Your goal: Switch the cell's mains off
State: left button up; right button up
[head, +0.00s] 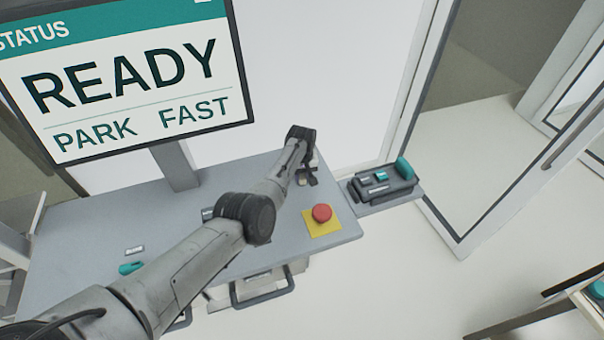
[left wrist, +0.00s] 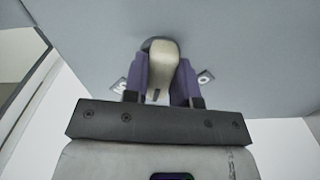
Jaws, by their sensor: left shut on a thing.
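In the left wrist view a cream-coloured switch handle (left wrist: 161,50) stands out from a grey panel, with a dark round base behind it. A small label with a ring-shaped mark (left wrist: 205,78) is to its right, and another small label (left wrist: 119,86), hard to read, is to its left. My left gripper (left wrist: 163,75) has its purple fingers on both sides of the handle, shut on it. In the head view the left gripper (head: 308,176) is at the back right of the grey desk, and my own wrist mostly hides the handle. My right gripper is not in view.
A red mushroom button (head: 322,212) on a yellow plate sits just in front of the gripper. A dark control box (head: 382,185) with teal parts stands on a side shelf. A screen (head: 130,80) reading READY, PARK FAST rises at left. A teal item (head: 130,268) lies front left.

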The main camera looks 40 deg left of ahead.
pick_arm(q)
jog(key=n, duration=0.5)
jog(key=shift+n, duration=0.3)
jog(key=n, duration=0.5)
jog(key=shift+n, duration=0.4)
jog(key=o, duration=0.9)
